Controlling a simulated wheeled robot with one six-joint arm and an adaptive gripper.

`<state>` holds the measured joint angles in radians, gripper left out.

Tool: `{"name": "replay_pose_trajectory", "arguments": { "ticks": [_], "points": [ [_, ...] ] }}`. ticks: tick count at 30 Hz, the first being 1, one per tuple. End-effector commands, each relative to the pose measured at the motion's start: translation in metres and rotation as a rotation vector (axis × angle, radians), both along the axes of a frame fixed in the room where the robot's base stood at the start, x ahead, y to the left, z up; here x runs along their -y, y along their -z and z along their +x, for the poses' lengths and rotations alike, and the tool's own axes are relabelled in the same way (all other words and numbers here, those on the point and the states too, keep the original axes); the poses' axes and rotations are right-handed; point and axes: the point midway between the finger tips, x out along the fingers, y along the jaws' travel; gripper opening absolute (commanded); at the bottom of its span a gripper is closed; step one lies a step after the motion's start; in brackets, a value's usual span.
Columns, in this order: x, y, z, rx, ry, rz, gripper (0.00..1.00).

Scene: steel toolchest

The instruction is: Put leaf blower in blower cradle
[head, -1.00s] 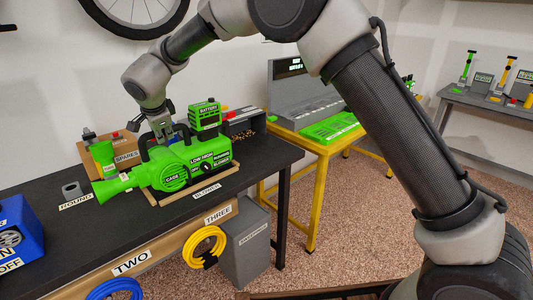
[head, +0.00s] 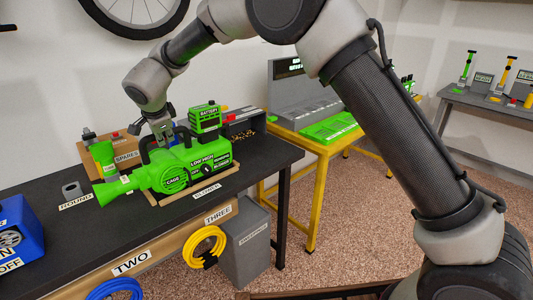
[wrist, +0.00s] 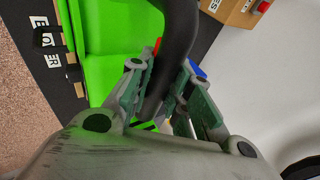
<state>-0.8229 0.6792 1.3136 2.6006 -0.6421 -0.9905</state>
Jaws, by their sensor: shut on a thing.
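The green leaf blower (head: 172,175) is on the dark workbench in the head view, its nozzle pointing left and its battery block at the right end. It sits over the wooden blower cradle (head: 213,191), whose front rim shows below it, above the BLOWER label. I cannot tell whether it rests fully on the cradle floor. My gripper (head: 163,139) is shut on the blower's black top handle. In the wrist view the fingers (wrist: 165,95) close around the dark handle (wrist: 178,40), with the green body (wrist: 100,50) beside it.
A wooden SPARES box (head: 124,148) and a green cylinder (head: 103,155) stand behind the blower. A grey round holder (head: 72,190) is at left, and a blue machine (head: 15,232) is at the bench's left end. Bare bench lies to the right.

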Motion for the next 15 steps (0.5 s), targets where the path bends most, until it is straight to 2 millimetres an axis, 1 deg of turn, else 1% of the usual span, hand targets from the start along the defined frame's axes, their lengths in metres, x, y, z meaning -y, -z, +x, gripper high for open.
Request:
{"name": "replay_pose_trajectory", "arguments": {
  "ticks": [1, 15],
  "points": [
    [-0.0010, -0.0031, 0.0010, 0.006, -0.003, 0.004, 0.00],
    [-0.0010, 0.0042, 0.0010, 0.005, -0.002, 0.004, 0.00]
  ]
}}
